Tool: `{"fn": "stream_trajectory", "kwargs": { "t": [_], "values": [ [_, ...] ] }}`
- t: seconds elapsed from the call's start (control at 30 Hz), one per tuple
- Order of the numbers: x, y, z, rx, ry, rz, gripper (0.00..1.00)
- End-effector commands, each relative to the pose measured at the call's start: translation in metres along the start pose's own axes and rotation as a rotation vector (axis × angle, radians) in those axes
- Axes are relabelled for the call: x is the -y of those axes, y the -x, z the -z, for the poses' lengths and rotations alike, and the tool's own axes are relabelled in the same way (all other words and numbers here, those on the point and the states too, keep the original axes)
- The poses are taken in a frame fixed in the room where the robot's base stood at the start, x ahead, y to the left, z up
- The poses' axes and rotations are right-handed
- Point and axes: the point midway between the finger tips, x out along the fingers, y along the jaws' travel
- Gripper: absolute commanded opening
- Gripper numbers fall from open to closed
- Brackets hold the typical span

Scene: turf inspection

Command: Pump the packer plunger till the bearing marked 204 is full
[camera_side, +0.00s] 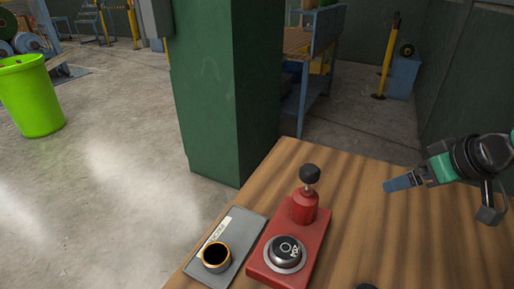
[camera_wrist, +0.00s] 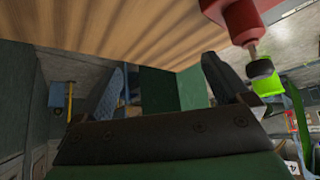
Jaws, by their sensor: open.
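The red packer (camera_side: 288,240) stands on the wooden table in the side view. Its plunger (camera_side: 310,173) has a black knob on a short metal rod, standing up from the red cylinder. A round part with a black top, white marks and a silver rim (camera_side: 284,253) sits on the packer's front. A bearing ring (camera_side: 216,256) with a dark centre lies on a grey plate to the left; I cannot read 204 anywhere. My gripper (camera_side: 390,185) is open and empty, right of the plunger and apart from it. The wrist view shows the knob (camera_wrist: 261,68) beyond the right finger.
The grey plate (camera_side: 238,228) carries a pale label too small to read. A dark object (camera_side: 365,286) is cut off at the bottom edge. The table right of the packer (camera_side: 385,235) is mostly clear. A green pillar (camera_side: 215,90) stands behind the table.

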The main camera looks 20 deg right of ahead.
Motion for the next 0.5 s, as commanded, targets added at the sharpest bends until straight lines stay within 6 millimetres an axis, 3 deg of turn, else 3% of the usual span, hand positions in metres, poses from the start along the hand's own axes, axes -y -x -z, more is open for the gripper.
{"fn": "stream_trajectory", "kwargs": {
  "t": [0.13,0.33,0.47,0.5],
  "values": [
    [0.000,0.000,0.000,0.000,0.000,0.000,0.96],
    [0.004,0.005,0.011,0.021,0.082,0.010,0.39],
    [0.015,0.017,0.038,0.078,0.303,0.040,0.02],
    [0.019,0.021,0.049,0.100,0.395,0.055,0.00]
  ]
}}
